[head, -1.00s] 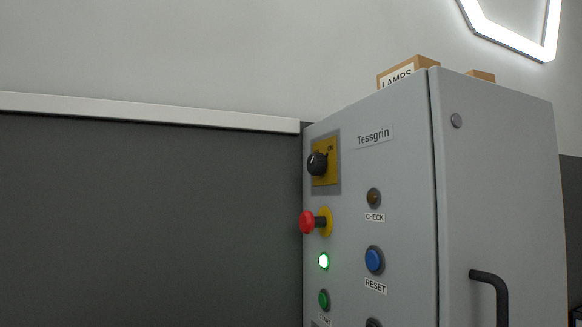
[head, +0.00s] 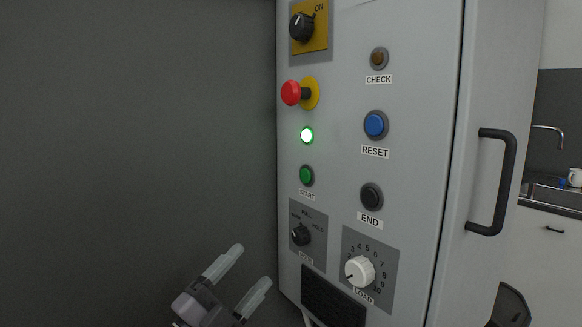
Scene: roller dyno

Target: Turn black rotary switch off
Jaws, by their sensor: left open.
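The black rotary switch (head: 302,27) is on a yellow plate (head: 320,32) at the top left of the grey cabinet's front in the head view. "ON" is printed at the plate's upper right. The knob's pale mark points up, to the left of that label; the rest of the plate's lettering is hard to read. My left gripper (head: 245,272) is at the bottom of the view, left of the cabinet and well below the switch. Its two pale fingers are apart and nothing shows between them. My right gripper is not in view.
A red mushroom button (head: 292,93) sticks out below the switch. Below are a lit green lamp (head: 307,135), a START button (head: 306,176), a smaller black knob (head: 300,235) and a white LOAD dial (head: 360,271). A black door handle (head: 510,182) projects at right. The left side is clear.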

